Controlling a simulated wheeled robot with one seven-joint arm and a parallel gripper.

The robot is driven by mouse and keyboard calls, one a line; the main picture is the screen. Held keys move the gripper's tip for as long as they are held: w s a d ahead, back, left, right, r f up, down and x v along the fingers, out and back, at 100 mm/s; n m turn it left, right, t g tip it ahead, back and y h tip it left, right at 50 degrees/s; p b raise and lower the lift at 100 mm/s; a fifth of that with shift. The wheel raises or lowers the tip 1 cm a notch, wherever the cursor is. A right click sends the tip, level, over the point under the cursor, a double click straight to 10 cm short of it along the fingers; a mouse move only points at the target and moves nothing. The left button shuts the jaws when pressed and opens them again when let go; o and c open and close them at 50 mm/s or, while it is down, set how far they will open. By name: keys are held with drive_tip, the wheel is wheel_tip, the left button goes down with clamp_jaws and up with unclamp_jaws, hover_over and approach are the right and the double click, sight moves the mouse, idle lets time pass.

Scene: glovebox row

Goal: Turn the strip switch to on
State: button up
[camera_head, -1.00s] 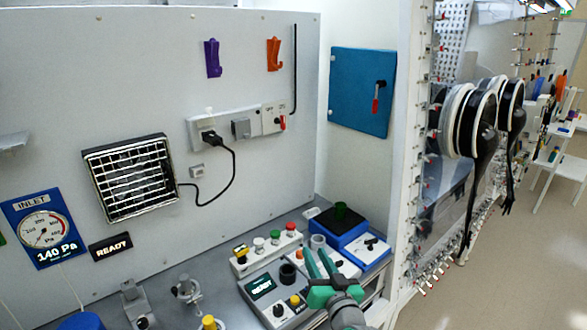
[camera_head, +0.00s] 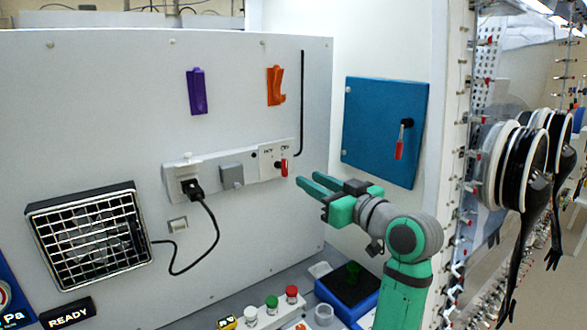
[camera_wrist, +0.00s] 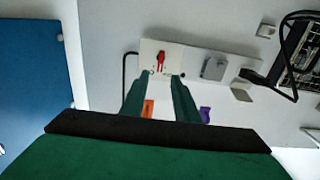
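The power strip (camera_head: 210,176) is fixed on the grey wall panel. At its right end is a switch plate with a small red switch lever (camera_head: 284,168), which hangs downward near the plate's right side. Small lettering above it is too blurred to read surely. In the wrist view the red lever (camera_wrist: 161,60) shows just beyond and between the fingertips. My gripper (camera_head: 308,178) is open and empty, to the right of the lever and pointing at it. In the wrist view its green fingers (camera_wrist: 160,77) are apart. I see no contact with the lever.
A black plug (camera_head: 192,188) with a cable sits in the strip's left socket. Purple (camera_head: 197,91) and orange (camera_head: 276,86) hooks and a black rod (camera_head: 301,100) are above. A blue panel (camera_head: 384,130) with a red-handled latch is behind my arm. Coloured buttons stand below.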

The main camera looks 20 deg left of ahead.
sight(286, 168)
drive_tip(key=x, duration=0.8)
drive_tip(key=shift+w+a, duration=0.15)
drive_tip(key=shift+a, duration=0.25)
drive_tip(key=shift+w+a, duration=0.2)
drive_tip(key=shift+w, duration=0.05)
drive_tip(key=shift+w+d, duration=0.1)
drive_tip(key=shift+c, duration=0.9)
clamp_jaws()
